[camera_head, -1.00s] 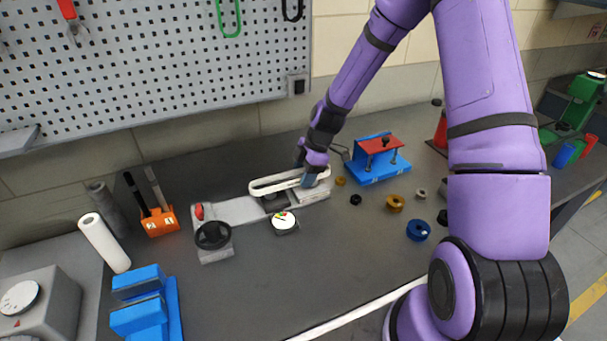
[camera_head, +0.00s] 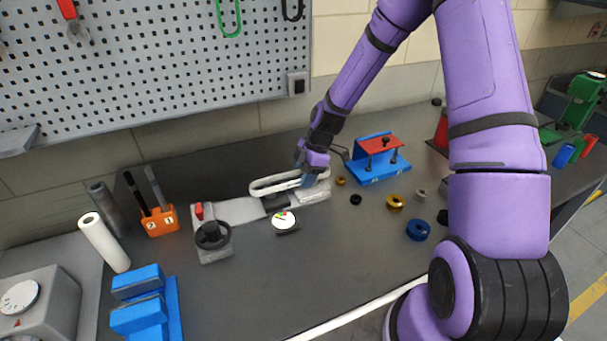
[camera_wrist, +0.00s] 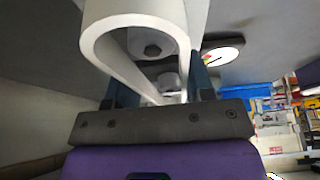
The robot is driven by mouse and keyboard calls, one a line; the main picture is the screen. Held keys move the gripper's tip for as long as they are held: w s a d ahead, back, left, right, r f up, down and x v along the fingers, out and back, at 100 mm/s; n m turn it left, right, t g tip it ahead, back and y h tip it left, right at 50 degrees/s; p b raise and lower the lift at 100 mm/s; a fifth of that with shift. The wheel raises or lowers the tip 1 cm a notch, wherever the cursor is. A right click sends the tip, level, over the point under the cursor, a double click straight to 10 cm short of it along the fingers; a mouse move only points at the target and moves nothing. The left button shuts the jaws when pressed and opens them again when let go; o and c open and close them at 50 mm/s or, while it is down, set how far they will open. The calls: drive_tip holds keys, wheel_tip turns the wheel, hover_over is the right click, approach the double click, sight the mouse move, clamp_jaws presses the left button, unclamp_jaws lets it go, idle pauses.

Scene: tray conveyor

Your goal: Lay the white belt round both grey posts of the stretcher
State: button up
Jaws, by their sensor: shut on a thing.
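The white belt (camera_head: 262,188) is a long closed loop over the right part of the grey stretcher (camera_head: 235,211). My gripper (camera_head: 309,180) is shut on the belt near its right end. In the wrist view the belt (camera_wrist: 98,45) runs between my gripper's fingers (camera_wrist: 155,92), with its rounded end towards the top. Two grey posts show inside the loop's outline there: one with a dark bolt hole (camera_wrist: 152,46) and another lower down (camera_wrist: 169,79). I cannot tell whether the belt is down around them or above them. In the head view the belt and gripper hide the posts.
The stretcher has a dark handwheel (camera_head: 212,235), a red lever (camera_head: 199,210) and a round gauge (camera_head: 284,220) in front. A blue fixture with a red plate (camera_head: 378,145) stands to the right, near several small rings. An orange holder (camera_head: 160,221) is at the left. The front bench is mostly clear.

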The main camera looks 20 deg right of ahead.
drive_tip(key=shift+f, duration=0.65)
drive_tip(key=shift+r, duration=0.1)
drive_tip(key=shift+r, duration=0.5)
drive_tip(key=shift+f, duration=0.6)
idle(1.1)
drive_tip(key=o, duration=1)
